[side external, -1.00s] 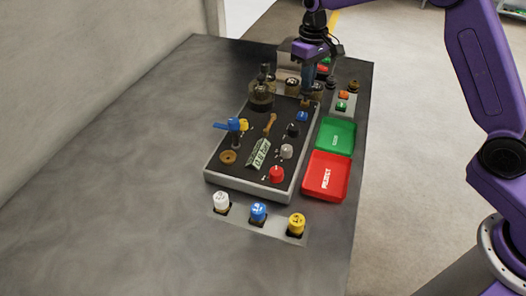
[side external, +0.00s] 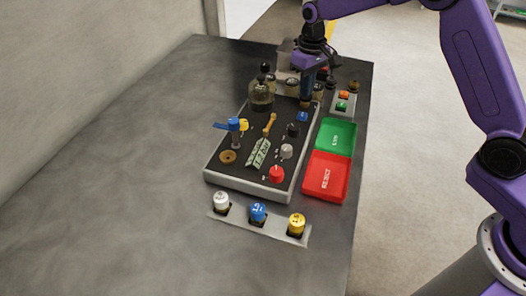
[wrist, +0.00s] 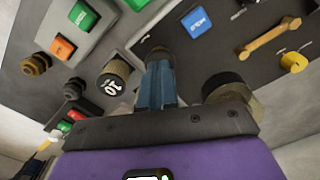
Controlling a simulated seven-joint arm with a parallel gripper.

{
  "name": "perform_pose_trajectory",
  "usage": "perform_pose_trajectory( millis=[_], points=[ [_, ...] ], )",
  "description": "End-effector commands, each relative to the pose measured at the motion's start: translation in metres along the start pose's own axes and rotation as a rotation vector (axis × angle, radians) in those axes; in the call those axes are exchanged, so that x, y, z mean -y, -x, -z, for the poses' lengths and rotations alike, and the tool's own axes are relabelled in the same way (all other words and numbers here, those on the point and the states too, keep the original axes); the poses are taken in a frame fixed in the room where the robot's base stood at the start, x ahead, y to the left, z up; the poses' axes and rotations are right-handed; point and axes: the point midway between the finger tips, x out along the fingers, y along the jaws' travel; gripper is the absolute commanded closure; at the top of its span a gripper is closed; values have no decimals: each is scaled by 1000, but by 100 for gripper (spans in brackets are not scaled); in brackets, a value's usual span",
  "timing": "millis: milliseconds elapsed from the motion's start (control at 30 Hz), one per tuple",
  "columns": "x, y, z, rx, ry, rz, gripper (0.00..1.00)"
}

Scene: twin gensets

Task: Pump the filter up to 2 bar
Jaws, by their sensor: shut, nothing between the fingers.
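My gripper (side external: 306,101) is shut and empty, pointing down at the far right end of the dark control panel (side external: 225,181). In the wrist view its blue fingers (wrist: 157,62) are together over a dark part of the panel, which they partly hide; I cannot tell whether they touch it. A blue button (side external: 302,116) lies just in front of the fingers; it also shows in the wrist view (wrist: 196,22). A domed, glass-like vessel (side external: 261,93) stands at the panel's back left. A tilted display (side external: 258,152) sits mid-panel, its reading too small to tell. Which part is the filter is unclear.
Green (side external: 336,137) and red (side external: 325,177) trays lie right of the panel. A box with orange and green buttons (side external: 342,105) stands behind them. White, blue and yellow knobs (side external: 297,224) line the front. A blue-handled valve (side external: 234,125) rises at left. The table's left is clear.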

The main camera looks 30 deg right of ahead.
Motion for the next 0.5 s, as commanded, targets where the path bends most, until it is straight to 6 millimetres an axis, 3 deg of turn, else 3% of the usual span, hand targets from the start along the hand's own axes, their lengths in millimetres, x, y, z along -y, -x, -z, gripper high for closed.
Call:
perform_pose_trajectory(
  millis=[500],
  points=[
    [0,30,0,0,0,0,100]
  ],
)
